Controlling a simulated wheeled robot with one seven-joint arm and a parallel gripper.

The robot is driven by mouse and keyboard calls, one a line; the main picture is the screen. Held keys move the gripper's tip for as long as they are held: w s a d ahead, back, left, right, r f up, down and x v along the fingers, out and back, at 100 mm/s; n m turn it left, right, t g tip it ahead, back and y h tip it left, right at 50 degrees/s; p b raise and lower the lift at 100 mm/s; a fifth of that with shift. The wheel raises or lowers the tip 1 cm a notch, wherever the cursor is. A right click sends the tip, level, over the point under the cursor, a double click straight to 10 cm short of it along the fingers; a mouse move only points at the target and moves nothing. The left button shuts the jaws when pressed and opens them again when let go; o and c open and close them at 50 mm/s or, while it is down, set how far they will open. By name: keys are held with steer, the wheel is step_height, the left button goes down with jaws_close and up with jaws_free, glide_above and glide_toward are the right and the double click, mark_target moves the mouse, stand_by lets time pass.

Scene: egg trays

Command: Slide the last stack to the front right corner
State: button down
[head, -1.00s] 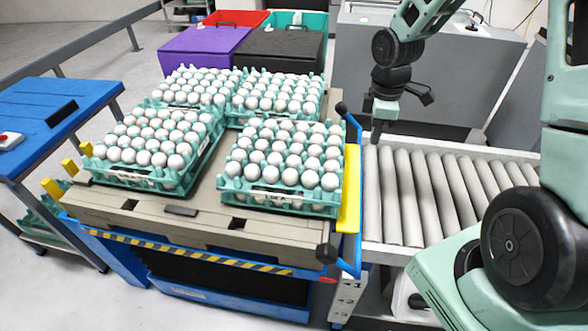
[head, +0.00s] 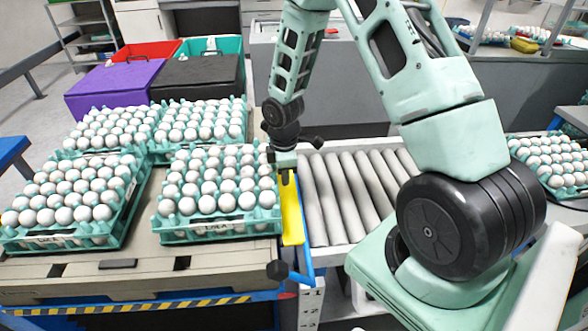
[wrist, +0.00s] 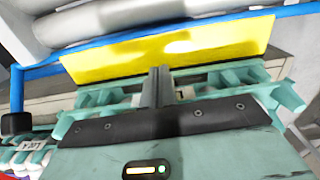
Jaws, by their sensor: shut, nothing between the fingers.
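The front right egg stack, a teal tray of white eggs with its front rim (head: 222,228) showing, sits on the pallet (head: 120,250). Three other egg trays stand behind and to its left, the front left one (head: 50,240) across a narrow gap. My gripper (head: 286,180) points down at the right side of the front right tray, by the yellow plate (head: 292,215). In the wrist view its fingers (wrist: 157,82) are together and empty, between the teal tray edge (wrist: 232,82) and the yellow plate. Whether they touch the tray, I cannot tell.
A roller conveyor (head: 345,195) runs just right of the pallet. A blue rail with a black knob (head: 278,270) stands at the pallet's front right corner. Purple (head: 113,85) and black (head: 195,80) lidded crates stand behind. Another egg tray (head: 555,165) is far right.

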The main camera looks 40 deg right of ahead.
steer(key=shift+w+a, duration=0.2)
steer(key=shift+a, duration=0.05)
steer(key=w+a, duration=0.1)
steer(key=a, duration=0.1)
steer(key=w+a, duration=0.2)
steer(key=a, duration=0.1)
steer(key=w+a, duration=0.2)
steer(key=a, duration=0.1)
steer(key=shift+w+a, duration=0.1)
steer(key=shift+a, duration=0.15)
steer(key=shift+d, duration=0.1)
